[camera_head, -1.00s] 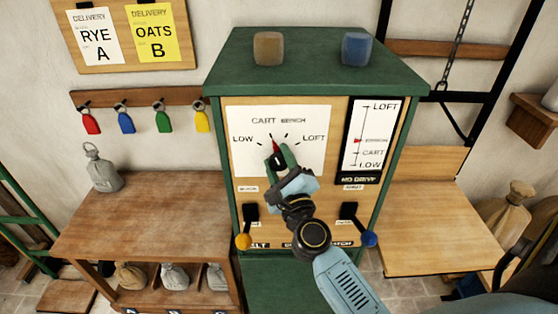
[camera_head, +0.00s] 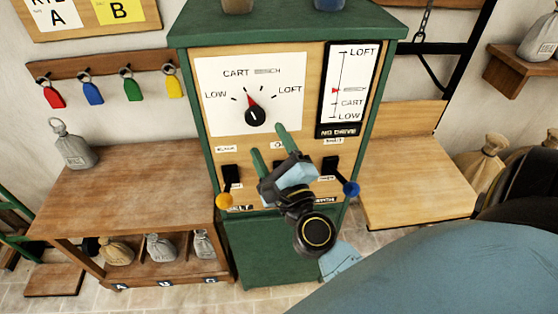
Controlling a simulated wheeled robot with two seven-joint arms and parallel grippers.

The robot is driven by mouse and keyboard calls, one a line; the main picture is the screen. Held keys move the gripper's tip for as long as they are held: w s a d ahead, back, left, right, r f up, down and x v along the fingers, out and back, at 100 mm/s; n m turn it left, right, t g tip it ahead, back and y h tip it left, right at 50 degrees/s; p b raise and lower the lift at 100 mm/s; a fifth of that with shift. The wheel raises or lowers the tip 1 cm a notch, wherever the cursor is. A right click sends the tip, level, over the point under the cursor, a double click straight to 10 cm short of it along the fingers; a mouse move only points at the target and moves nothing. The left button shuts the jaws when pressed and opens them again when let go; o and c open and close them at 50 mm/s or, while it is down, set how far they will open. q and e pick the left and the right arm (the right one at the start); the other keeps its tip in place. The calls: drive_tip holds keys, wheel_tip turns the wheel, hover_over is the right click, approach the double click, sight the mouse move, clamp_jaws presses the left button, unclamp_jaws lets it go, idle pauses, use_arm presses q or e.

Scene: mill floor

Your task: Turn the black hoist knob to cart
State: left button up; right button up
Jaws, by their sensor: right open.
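The black hoist knob (camera_head: 256,116) sits on a white dial plate (camera_head: 215,120) marked LOW, CART, BENCH and LOFT. Its red pointer (camera_head: 252,100) leans up and slightly left, towards the CART mark. My right gripper (camera_head: 268,139) is open, its two green fingers apart and empty, below the knob and clear of it. The indicator scale (camera_head: 345,70) at the right has a red marker beside its small upper-middle label, just above CART. A NO DRIVE label (camera_head: 338,132) is beneath it. My left gripper is not in view.
Below the dial are black levers with a yellow ball (camera_head: 224,201) and a blue ball (camera_head: 351,189). Coloured tags hang on a rail (camera_head: 100,65). A wooden shelf (camera_head: 415,185) is at right.

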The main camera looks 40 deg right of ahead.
drive_tip(key=shift+b+v, duration=0.85)
drive_tip(key=shift+v, duration=1.6)
